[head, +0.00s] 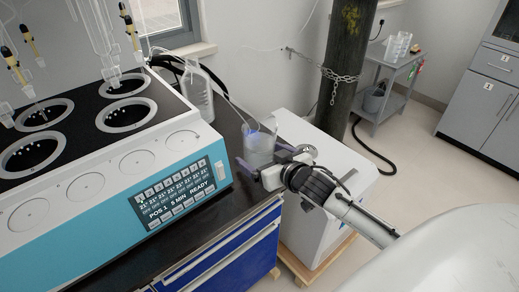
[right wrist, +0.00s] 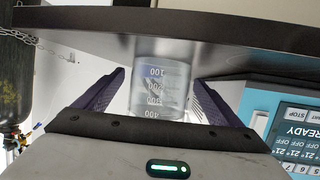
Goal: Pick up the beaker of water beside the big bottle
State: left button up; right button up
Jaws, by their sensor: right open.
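The beaker of water (head: 259,148) stands on the dark bench top near its right edge, right of the distiller. The big bottle (head: 197,90), translucent, stands behind and to the left of it. My right gripper (head: 262,169) is at the beaker, its arm coming from the lower right. In the right wrist view the beaker (right wrist: 162,85), with its scale marks, stands between the two open fingers of my right gripper (right wrist: 160,95), with a gap visible on each side. My left gripper is not in view.
The blue-fronted multi distiller (head: 190,190) fills the left of the bench. A white cabinet (head: 300,225) stands on the right below the bench top. A gas cylinder (head: 345,70) with a chain and a grey cart (head: 385,85) are behind. Open floor lies at right.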

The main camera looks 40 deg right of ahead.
jog(key=shift+x, duration=0.75)
jog(key=c, duration=1.6)
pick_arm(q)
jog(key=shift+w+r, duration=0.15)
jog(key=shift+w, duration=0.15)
pick_arm(e)
jog(key=shift+w+r, duration=0.1)
jog(key=shift+r, duration=0.05)
jog(key=shift+c, duration=0.3)
jog(key=shift+r, duration=0.15)
